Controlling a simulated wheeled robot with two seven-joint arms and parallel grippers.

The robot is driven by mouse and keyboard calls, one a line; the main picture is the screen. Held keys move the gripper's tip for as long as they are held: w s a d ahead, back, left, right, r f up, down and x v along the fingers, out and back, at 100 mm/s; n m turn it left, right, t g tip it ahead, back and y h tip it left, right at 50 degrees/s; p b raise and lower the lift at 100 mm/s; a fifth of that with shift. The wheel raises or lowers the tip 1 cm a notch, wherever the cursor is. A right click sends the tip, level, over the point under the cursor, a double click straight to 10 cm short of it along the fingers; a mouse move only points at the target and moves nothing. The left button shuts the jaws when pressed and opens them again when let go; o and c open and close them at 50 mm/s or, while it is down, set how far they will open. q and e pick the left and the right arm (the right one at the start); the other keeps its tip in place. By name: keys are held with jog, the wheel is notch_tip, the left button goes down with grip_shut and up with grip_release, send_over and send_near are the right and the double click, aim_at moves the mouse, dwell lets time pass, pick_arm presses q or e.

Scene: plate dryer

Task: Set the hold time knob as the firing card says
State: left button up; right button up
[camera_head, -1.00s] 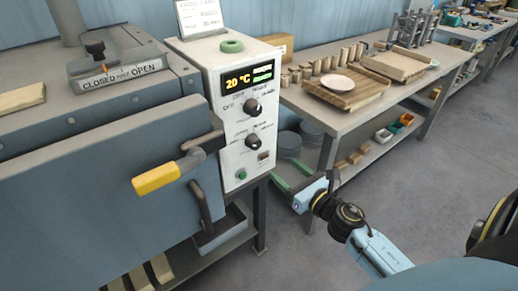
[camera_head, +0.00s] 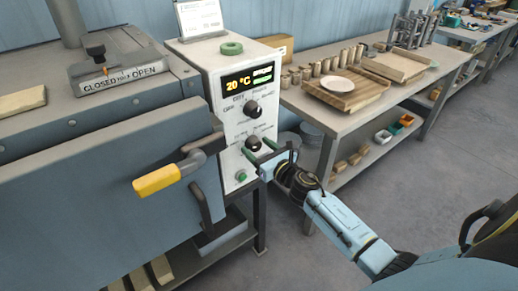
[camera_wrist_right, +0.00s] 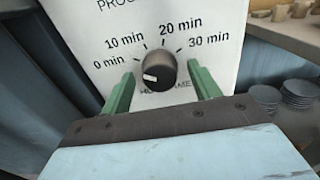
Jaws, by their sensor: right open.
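The white control panel (camera_head: 236,130) carries two dark knobs. The lower one is the hold time knob (camera_head: 253,143), also in the right wrist view (camera_wrist_right: 159,69), where labels run from 0 min through 10 and 20 to 30 min. Its white mark sits on the lower left of its face, towards the 0 min side. My right gripper (camera_head: 262,155) is open at the panel; its green fingers stand left and right of the knob with gaps showing in the wrist view (camera_wrist_right: 162,88). The firing card (camera_head: 203,17) stands on top of the box, its text too small to read. My left gripper is out of view.
The upper knob (camera_head: 252,108) is just above, under a display reading 20 °C. A green button (camera_head: 241,176) is below. The kiln's yellow door handle (camera_head: 157,180) juts out at left. A workbench (camera_head: 345,118) with wooden pieces stands at right.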

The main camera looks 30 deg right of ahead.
jog(key=shift+c, duration=0.6)
jog(key=c, duration=0.9)
jog(key=shift+o, duration=0.2)
